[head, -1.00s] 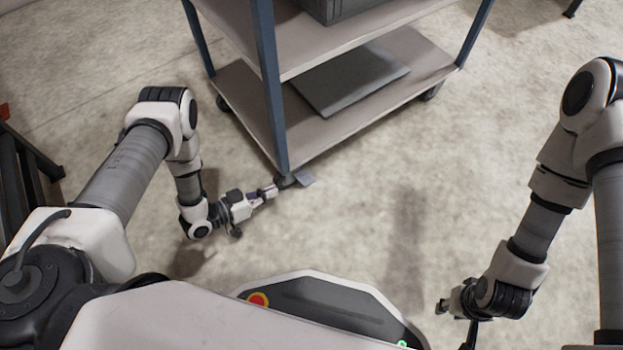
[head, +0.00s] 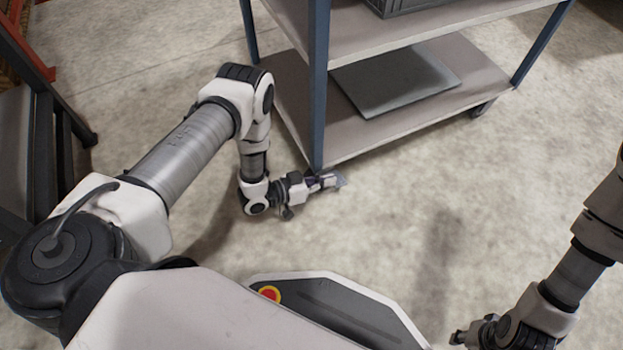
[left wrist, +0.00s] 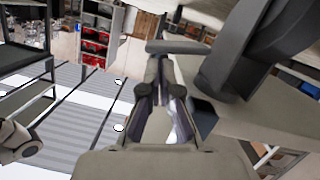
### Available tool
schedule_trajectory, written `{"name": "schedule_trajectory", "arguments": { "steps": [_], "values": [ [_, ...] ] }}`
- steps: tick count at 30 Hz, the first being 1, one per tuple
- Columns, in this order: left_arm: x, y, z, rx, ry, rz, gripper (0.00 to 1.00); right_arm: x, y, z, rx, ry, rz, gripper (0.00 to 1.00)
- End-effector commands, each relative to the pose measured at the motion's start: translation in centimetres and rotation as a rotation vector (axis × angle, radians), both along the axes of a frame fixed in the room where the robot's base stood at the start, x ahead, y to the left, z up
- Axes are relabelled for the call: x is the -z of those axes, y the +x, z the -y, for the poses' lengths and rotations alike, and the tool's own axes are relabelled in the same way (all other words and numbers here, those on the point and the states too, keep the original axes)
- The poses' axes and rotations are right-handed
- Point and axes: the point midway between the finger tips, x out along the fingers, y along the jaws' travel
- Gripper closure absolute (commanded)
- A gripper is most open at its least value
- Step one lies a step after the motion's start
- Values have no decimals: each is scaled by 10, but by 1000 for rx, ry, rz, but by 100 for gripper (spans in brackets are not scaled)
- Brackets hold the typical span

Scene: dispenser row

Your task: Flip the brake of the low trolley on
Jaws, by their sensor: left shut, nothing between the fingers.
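The low trolley has grey shelves (head: 375,138) and blue posts (head: 318,85). At its near corner, low by the floor, a small grey brake tab (head: 341,179) sticks out. My left gripper (head: 330,182) is shut and empty, low at that corner, its tips at or against the tab; I cannot tell whether they touch. The gripper partly hides the tab and the caster there. In the left wrist view my fingers (left wrist: 164,75) point at a flat grey piece (left wrist: 178,47), beside a dark post. My right gripper (head: 460,338) is small at the lower right; its jaw state is unclear.
A grey flat panel (head: 395,80) lies on the trolley's bottom shelf and a grey crate (head: 400,4) stands above. A dark frame (head: 60,130) stands at the left. The floor right of the near corner is clear.

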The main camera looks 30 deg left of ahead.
Motion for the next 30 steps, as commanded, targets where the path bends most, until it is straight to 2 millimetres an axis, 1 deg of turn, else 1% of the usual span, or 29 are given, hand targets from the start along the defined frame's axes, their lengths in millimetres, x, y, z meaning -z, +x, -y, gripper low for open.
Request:
{"name": "schedule_trajectory", "arguments": {
  "steps": [1, 6, 17, 30],
  "values": [
    [4, 5, 5, 2, 0, 3, 100, 6, 0, 0, 1, 0, 1, 67],
    [3, 11, 9, 0, -1, 1, 100, 8, 1, 0, 2, 0, 2, 67],
    [2, 11, 10, 0, 5, 4, 100, 6, 1, 0, 2, 0, 2, 67],
    [6, 8, 12, 0, 61, 46, 100, 0, 0, 0, 0, 0, 0, 67]
  ]
}}
